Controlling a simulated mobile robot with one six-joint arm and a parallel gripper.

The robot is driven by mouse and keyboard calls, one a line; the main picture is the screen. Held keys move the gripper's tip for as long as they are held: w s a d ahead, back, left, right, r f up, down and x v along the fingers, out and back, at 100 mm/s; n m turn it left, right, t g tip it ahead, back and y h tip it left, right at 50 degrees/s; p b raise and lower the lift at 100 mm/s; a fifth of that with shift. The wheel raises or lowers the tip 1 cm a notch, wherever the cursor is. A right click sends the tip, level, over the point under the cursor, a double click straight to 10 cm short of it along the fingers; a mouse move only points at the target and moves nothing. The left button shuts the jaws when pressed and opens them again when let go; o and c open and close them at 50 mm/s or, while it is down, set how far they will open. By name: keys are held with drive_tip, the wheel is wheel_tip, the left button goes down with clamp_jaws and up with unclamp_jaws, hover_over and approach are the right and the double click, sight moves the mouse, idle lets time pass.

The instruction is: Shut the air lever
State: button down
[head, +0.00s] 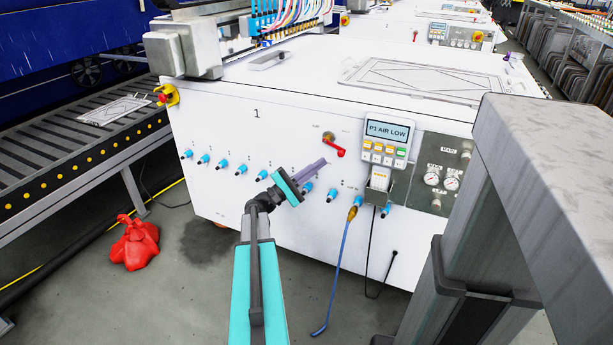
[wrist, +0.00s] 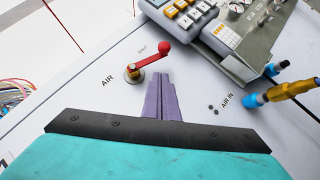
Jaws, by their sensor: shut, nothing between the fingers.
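The air lever (head: 335,146) is a red handle on a brass pivot, on the white front panel of the machine marked 1. In the head view it slants down to the right from its pivot. In the wrist view the lever (wrist: 150,57) runs from its pivot up and right to a round red knob, beside the printed word AIR. My gripper (head: 323,162) has purple fingers, shut and empty, just left of and below the lever in the head view. In the wrist view the fingertips of my gripper (wrist: 162,77) point toward the lever's knob; I see no contact.
A control box (head: 387,138) reading P1 AIR LOW sticks out right of the lever, with gauges (head: 432,179) beyond. A row of blue fittings (head: 221,163) runs along the panel. A blue hose (head: 340,265) hangs below. A red bag (head: 134,243) lies on the floor at left.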

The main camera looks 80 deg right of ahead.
drive_tip(key=shift+s+a+r+b, duration=0.15)
drive_tip(key=shift+s+r, duration=0.45)
drive_tip(key=shift+s, duration=0.25)
drive_tip(key=shift+s+a+r+b, duration=0.1)
drive_tip(key=shift+s+r+b, duration=0.05)
drive_tip(key=shift+s+r, duration=0.55)
drive_tip(key=shift+f, duration=0.1)
